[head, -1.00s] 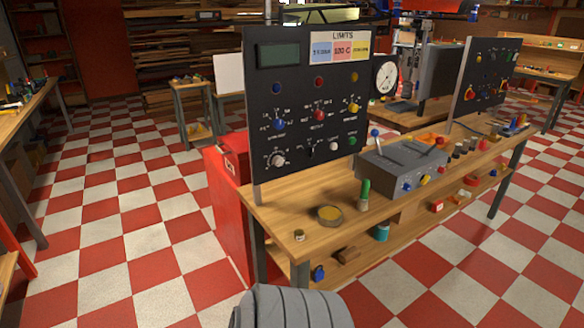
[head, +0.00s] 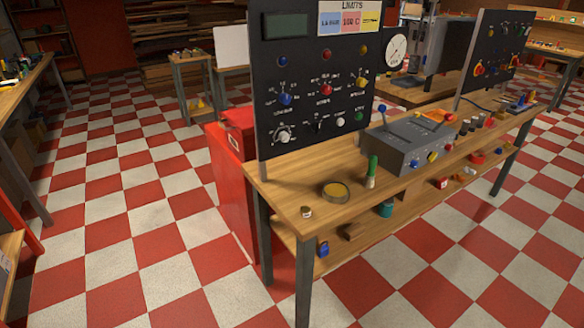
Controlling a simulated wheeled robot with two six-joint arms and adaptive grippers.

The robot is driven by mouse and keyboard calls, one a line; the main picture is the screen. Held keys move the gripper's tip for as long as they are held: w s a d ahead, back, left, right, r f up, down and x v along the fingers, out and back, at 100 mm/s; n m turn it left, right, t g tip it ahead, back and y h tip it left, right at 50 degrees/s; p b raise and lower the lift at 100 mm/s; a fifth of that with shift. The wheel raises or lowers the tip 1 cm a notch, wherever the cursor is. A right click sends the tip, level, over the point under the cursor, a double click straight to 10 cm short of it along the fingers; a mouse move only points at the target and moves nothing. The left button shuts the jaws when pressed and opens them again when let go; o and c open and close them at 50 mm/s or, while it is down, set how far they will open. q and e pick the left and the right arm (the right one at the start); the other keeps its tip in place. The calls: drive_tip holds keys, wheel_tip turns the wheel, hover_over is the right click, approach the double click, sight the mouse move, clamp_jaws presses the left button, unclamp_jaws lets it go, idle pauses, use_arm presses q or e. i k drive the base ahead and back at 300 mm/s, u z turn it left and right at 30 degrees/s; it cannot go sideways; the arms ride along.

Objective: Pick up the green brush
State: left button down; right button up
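The green brush (head: 372,170) stands upright on the wooden workbench top (head: 300,188), with a green upper part and a pale lower end. It is between a round dish with yellow contents (head: 336,191) and a grey control box with levers (head: 408,145). Nothing covers it. Neither of my grippers shows in the head view.
A black control panel (head: 310,85) rises at the bench's back left. A small jar (head: 307,212) stands near the front left corner. A lower shelf holds a teal can (head: 385,210) and other items. A red cabinet (head: 238,195) stands left. The checkered floor in front is clear.

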sight(369, 181)
drive_tip(key=u, duration=0.35)
drive_tip(key=i, duration=0.85)
drive_tip(key=z, duration=0.05)
